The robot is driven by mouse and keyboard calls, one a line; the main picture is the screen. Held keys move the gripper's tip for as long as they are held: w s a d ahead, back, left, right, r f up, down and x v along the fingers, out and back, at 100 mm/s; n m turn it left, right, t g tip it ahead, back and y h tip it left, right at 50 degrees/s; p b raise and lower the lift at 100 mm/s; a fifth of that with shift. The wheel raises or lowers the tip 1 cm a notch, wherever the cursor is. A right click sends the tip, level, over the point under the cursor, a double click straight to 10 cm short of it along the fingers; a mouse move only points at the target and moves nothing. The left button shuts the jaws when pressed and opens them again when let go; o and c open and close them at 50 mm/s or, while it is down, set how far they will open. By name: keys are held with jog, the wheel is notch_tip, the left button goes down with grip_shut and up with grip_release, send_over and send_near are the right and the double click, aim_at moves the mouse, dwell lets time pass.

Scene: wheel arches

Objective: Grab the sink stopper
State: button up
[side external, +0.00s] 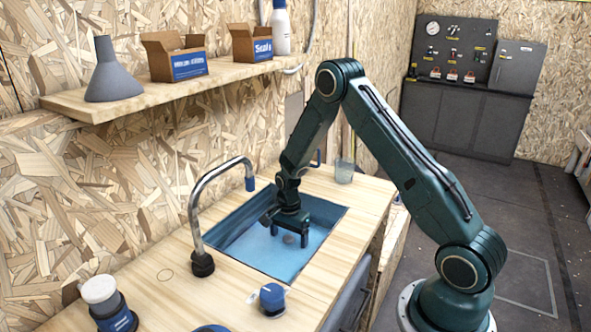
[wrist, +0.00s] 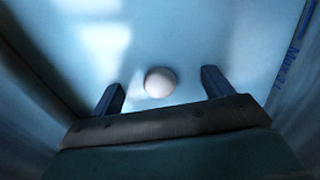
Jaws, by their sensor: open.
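The sink stopper appears to be the small pale round thing (wrist: 160,82) on the blue sink floor in the wrist view. It also shows as a small brownish disc (side external: 289,239) in the sink in the side view. My gripper (wrist: 163,90) is open, with one dark finger on each side of the round thing and a gap on both sides. In the side view my gripper (side external: 290,240) points down inside the blue sink basin (side external: 245,250). The height of the fingertips over the sink floor is hard to tell.
The sink walls stand close around my gripper. A curved metal faucet (side external: 196,215) rises at the left. A clear cup (side external: 344,170) stands behind the sink. A blue-capped item (side external: 272,297) and a white-topped container (side external: 108,302) stand on the front counter. A shelf (side external: 150,92) hangs above.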

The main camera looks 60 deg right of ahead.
dwell(0.3)
jog(key=c, duration=1.1)
jog(key=shift+r, duration=0.1)
jog(key=shift+r, duration=0.4)
jog(key=shift+s+r, duration=0.15)
jog(key=shift+s, duration=0.05)
jog(key=s, duration=0.3)
jog(key=shift+s+r, duration=0.25)
jog(key=shift+s, duration=0.1)
notch_tip(320, 180, up, 13)
jog(key=shift+r, duration=0.15)
